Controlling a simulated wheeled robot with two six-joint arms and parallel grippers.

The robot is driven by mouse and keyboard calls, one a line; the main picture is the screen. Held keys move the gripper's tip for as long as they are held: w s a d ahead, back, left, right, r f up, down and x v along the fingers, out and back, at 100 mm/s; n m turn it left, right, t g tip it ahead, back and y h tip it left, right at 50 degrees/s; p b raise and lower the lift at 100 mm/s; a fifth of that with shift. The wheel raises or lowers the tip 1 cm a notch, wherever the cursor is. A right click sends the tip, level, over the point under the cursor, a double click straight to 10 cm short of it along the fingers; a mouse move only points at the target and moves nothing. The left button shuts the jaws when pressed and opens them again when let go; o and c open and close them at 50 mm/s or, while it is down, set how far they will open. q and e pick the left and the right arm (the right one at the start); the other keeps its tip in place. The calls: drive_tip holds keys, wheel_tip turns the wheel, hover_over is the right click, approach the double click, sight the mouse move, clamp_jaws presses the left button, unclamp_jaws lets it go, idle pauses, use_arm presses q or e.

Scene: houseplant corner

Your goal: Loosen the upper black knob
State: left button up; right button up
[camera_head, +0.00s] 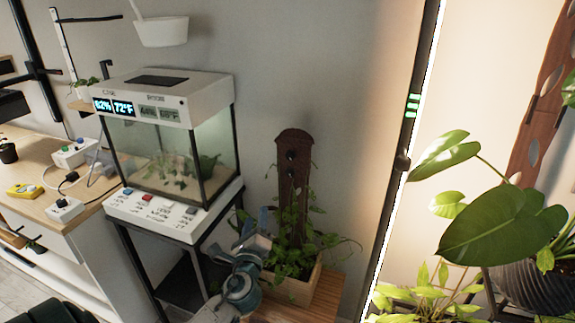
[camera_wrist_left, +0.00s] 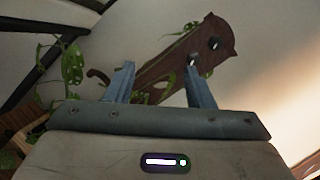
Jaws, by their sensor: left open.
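A dark brown plank (camera_head: 292,195) stands upright in a wooden planter box (camera_head: 300,287), with a vine around its lower part. The upper black knob (camera_head: 291,154) sits near its rounded top; it also shows in the wrist view (camera_wrist_left: 213,43), beyond the right fingertip. A second, lower knob (camera_wrist_left: 192,62) appears right at that fingertip; I cannot tell whether they touch. My left gripper (camera_head: 262,218) is in front of the plank, below the upper knob. In the wrist view its fingers (camera_wrist_left: 159,72) are apart with nothing gripped. My right gripper is not in view.
A glass terrarium (camera_head: 170,150) on a dark stand is left of the plank. A thin black pole (camera_head: 402,160) with a bright strip is to the right. Large-leaved plants (camera_head: 490,230) fill the right side. Vine leaves (camera_wrist_left: 72,65) hang near the gripper.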

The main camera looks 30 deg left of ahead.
use_arm(q)
drive_tip(key=w+d+r+m+t+h, duration=0.1)
drive_tip(key=w+r+m+t+h, duration=0.4)
drive_tip(key=m, duration=0.6)
drive_tip(key=m+p, duration=0.1)
drive_tip(key=m, duration=0.1)
approach(289, 158)
drive_tip(key=w+r, duration=0.1)
drive_tip(key=w, duration=0.1)
drive_tip(key=shift+y, duration=0.3)
drive_tip(key=p+x, duration=0.1)
drive_tip(key=x, duration=0.4)
drive_tip(key=shift+w+a, duration=0.1)
drive_tip(key=shift+w+a+r, duration=0.1)
drive_tip(key=shift+w, duration=0.4)
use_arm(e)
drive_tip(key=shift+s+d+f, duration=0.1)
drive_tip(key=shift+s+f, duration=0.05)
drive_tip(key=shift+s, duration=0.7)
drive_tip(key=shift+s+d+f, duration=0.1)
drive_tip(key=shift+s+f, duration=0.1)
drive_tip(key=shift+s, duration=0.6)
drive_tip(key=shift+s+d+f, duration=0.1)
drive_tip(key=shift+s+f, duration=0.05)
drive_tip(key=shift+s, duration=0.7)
use_arm(q)
drive_tip(key=c, duration=1)
